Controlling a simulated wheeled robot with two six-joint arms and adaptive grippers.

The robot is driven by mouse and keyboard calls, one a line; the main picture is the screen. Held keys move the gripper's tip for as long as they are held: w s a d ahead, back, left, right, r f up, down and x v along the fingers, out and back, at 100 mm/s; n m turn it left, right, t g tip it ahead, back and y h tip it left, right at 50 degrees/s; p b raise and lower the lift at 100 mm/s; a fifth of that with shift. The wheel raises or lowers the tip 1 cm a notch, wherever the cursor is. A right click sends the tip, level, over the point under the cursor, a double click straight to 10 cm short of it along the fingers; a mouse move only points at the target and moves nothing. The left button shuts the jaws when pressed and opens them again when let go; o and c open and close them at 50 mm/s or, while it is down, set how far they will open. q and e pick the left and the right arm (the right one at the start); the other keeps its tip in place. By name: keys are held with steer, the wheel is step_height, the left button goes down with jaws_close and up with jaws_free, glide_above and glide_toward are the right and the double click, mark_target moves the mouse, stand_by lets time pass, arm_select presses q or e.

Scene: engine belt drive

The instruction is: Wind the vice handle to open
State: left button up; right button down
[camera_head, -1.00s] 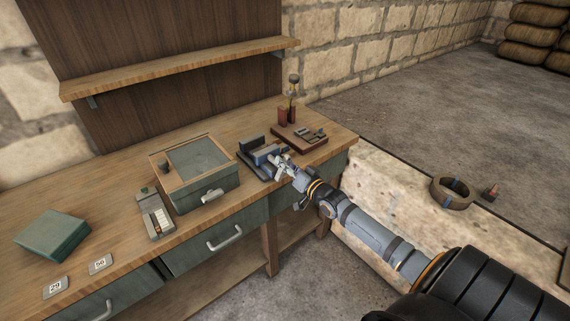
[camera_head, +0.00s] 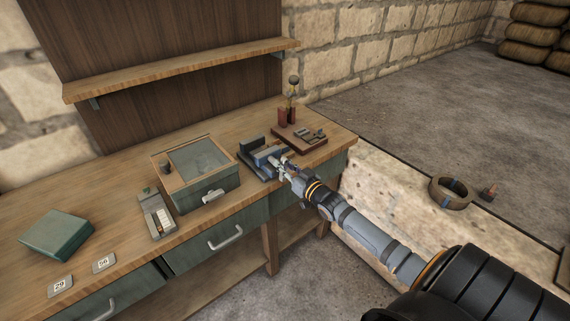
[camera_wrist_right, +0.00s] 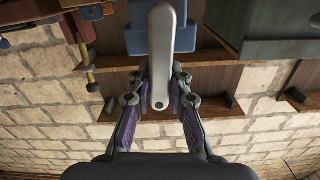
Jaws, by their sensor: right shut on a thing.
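The vice (camera_head: 258,154), dark with blue-grey jaws, sits at the right part of the workbench near its front edge. In the right wrist view its blue body (camera_wrist_right: 150,38) shows at the top, with the pale grey vice handle (camera_wrist_right: 161,60) running down from it between my fingers. My right gripper (camera_head: 281,164) reaches the front of the vice; in the right wrist view its two fingers (camera_wrist_right: 160,97) are closed around the lower part of the handle. In the head view the gripper hides most of the handle. My left gripper does not show.
A glass-topped green box (camera_head: 199,174) stands left of the vice. A red-brown board (camera_head: 300,141) with small parts lies right behind it. A green book-like box (camera_head: 57,233) and number plates (camera_head: 104,263) lie at left. A shelf (camera_head: 180,68) hangs above.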

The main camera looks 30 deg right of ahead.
steer(key=shift+w+a+r+n, duration=0.1)
steer(key=shift+r+n, duration=0.15)
steer(key=shift+n, duration=0.35)
steer(key=c, duration=1.5)
jaws_free()
steer(key=shift+w, duration=0.15)
steer(key=shift+o, duration=1.4)
steer(key=shift+w+f, duration=0.1)
steer(key=shift+f, duration=0.1)
